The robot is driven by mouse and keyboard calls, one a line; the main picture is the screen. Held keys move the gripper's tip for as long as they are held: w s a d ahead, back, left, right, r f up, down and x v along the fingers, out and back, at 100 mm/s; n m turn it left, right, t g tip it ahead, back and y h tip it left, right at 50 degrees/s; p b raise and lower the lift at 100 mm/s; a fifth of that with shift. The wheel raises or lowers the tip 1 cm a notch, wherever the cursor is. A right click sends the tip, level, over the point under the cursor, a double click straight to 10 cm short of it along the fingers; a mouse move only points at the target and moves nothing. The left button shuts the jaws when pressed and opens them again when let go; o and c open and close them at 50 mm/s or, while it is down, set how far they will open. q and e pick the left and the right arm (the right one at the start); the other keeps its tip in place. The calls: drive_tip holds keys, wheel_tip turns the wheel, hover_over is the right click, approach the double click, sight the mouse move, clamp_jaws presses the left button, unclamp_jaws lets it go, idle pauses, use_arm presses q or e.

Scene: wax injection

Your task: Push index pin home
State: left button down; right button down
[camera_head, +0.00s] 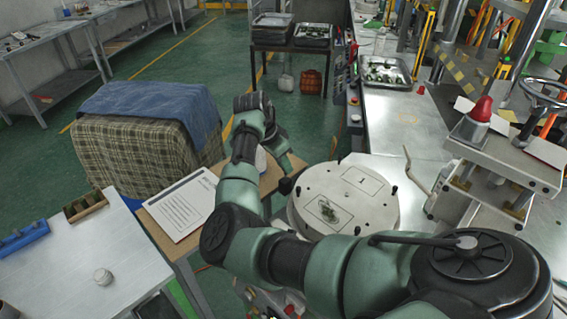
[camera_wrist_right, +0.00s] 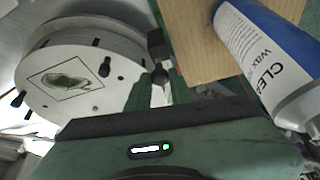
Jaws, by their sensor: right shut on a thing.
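A round white turntable plate (camera_head: 345,197) sits right of my right gripper in the head view. A marked square on it holds a small greenish piece (camera_head: 328,210). Several black knobs stand on the plate. A dark index pin (camera_head: 286,186) shows at the plate's left edge. My right gripper (camera_head: 287,174) reaches down beside that edge, shut on what looks like this pin. In the right wrist view, the pin's black head (camera_wrist_right: 160,75) shows at the fingers, beside the plate (camera_wrist_right: 60,55). How deep the pin sits is hidden. My left gripper is not in view.
A wax cleaner bottle (camera_wrist_right: 265,45) stands close to the gripper in the wrist view. A printed sheet (camera_head: 180,203) lies on the wooden table at left. A red-capped machine part (camera_head: 480,115) is at right. A cloth-covered box (camera_head: 145,140) stands behind left.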

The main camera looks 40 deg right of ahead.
idle(0.8)
drive_tip(key=shift+f, duration=0.9)
drive_tip(key=c, duration=1.7)
unclamp_jaws()
drive_tip(key=o, duration=0.4)
drive_tip(key=shift+r, duration=0.1)
drive_tip(key=b+v, duration=0.2)
drive_tip(key=v, duration=0.5)
drive_tip(key=shift+a+r+b, duration=0.15)
drive_tip(key=shift+r+b, duration=0.05)
drive_tip(key=shift+b, duration=0.1)
